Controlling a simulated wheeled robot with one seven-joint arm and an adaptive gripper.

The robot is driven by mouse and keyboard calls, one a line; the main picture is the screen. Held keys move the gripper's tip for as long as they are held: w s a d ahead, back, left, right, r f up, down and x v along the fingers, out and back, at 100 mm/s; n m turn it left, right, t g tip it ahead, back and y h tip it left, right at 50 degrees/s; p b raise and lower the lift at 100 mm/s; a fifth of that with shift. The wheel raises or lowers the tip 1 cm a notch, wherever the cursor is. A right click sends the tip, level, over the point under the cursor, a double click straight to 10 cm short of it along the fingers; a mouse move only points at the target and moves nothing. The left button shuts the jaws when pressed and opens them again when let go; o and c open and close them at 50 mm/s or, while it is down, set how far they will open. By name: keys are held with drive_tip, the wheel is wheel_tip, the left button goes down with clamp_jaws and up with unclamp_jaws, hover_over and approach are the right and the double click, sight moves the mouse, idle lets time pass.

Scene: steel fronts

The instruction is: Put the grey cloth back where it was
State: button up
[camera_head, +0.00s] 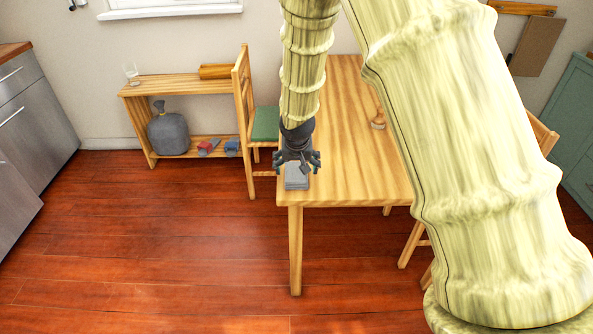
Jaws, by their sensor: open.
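The grey cloth (297,182) lies folded flat on the wooden table (345,190), close to its near left corner. My gripper (299,168) is right above the cloth, pointing down, with its fingers spread open. It hides the far part of the cloth. I cannot tell whether the fingertips touch it.
A wooden shelf (185,86) at the wall bears a glass (132,74), a grey sack (168,134) and small red and blue items. A chair (243,92) with a green seat stands at the table's left side. Floor at left is clear.

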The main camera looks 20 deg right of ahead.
drive_tip(key=v, duration=0.7)
drive_tip(key=shift+s+r, duration=0.1)
